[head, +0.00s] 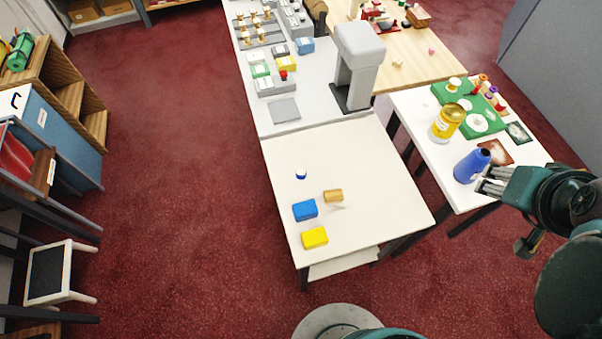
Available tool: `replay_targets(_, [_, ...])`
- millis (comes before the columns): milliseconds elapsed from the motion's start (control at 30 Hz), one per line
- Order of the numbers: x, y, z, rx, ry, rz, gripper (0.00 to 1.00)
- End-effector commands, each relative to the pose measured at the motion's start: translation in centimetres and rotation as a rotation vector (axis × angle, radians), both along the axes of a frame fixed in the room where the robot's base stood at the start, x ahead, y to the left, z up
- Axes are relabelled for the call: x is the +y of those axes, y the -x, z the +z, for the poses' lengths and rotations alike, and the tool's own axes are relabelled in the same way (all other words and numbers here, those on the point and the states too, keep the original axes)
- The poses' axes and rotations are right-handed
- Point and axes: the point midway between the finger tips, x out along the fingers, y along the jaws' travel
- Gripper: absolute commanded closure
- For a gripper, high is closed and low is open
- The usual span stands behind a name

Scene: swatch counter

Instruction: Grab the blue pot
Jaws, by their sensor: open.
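The blue pot (469,168) is on the white table (440,178) at the right, near its front edge. It is a plain blue container, narrower at its upper end. My gripper (487,182) comes in from the right with its fingertips close to the pot's lower right side. It is open. I cannot tell whether the fingers touch the pot or reach partly around it.
A brown square (496,151) and a green mat (451,94) lie nearby. The cream table (373,214) holds a blue block (305,210), a yellow block (314,238) and a tan piece (333,196).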

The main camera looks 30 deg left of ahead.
Motion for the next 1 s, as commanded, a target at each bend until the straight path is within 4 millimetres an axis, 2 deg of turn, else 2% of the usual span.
replay_targets(167, [0.4,-0.3,-0.1,0.006,0.004,0.014,0.59])
replay_targets(367, [1.7,-1.3,-0.4,0.027,0.019,0.066,0.59])
replay_targets(567, [4.1,-3.0,-1.0,0.066,0.047,0.160,0.59])
replay_targets(1000, [10.9,-6.5,-3.4,0.154,0.117,0.390,0.59])
